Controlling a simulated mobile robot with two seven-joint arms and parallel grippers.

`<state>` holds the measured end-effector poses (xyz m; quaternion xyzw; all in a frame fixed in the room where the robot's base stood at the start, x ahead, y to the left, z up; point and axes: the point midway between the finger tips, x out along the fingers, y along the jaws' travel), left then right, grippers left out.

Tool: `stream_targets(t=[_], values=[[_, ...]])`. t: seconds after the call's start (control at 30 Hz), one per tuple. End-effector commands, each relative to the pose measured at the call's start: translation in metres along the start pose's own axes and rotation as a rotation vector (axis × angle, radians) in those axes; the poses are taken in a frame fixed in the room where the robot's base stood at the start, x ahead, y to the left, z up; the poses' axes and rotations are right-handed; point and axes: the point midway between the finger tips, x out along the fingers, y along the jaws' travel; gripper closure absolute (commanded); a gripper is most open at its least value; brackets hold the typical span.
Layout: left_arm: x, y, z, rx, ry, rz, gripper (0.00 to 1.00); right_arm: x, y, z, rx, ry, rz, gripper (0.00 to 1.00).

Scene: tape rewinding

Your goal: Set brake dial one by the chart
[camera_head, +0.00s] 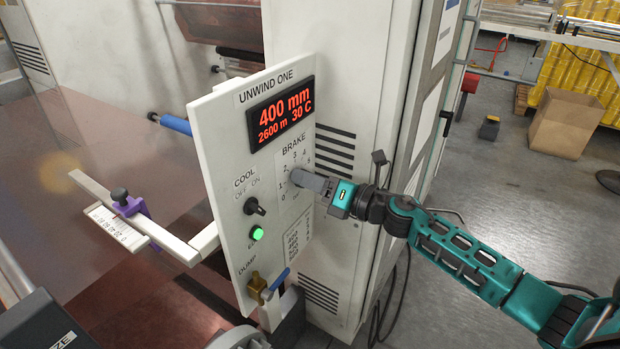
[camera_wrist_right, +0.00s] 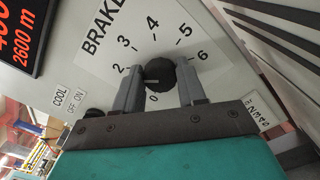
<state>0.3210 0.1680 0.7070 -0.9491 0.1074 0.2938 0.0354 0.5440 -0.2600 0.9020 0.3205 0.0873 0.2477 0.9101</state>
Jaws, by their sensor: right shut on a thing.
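The brake dial (camera_wrist_right: 160,73) is a black round knob on the white UNWIND ONE panel (camera_head: 225,150), inside a printed scale from 0 to 6. My right gripper (camera_head: 304,178) reaches the panel from the right and covers the dial in the head view. In the right wrist view, my right gripper (camera_wrist_right: 160,90) has one grey finger on each side of the knob and is shut on it. I cannot tell which number the dial points to. The small printed chart (camera_head: 293,240) sits lower on the panel; its text is too small to read fully. My left gripper is out of view.
The red display (camera_head: 281,111) reads 400 mm, 2600 m, 30 C. A COOL switch (camera_head: 254,206), a lit green button (camera_head: 257,233) and a brass DUMP valve with blue handle (camera_head: 257,287) sit nearby. A scale arm with purple clamp (camera_head: 130,203) juts left.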

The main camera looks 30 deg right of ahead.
Motion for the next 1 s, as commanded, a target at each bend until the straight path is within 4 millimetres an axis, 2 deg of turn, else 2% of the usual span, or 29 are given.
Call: stream_targets(t=[0.27,0.3,0.53,0.83,1.0], values=[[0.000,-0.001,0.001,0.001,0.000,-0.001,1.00,0.000,-0.001,-0.001,0.000,0.001,-0.001,0.90],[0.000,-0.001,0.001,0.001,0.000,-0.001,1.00,0.000,0.000,-0.001,0.000,0.001,-0.001,0.57],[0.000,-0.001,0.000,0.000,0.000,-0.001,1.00,0.000,0.000,-0.001,0.000,0.001,0.000,0.35],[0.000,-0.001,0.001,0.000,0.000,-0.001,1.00,-0.002,0.000,-0.001,-0.001,0.001,0.000,0.35],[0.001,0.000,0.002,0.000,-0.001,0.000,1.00,-0.019,-0.001,-0.002,0.000,0.002,-0.001,0.35]])
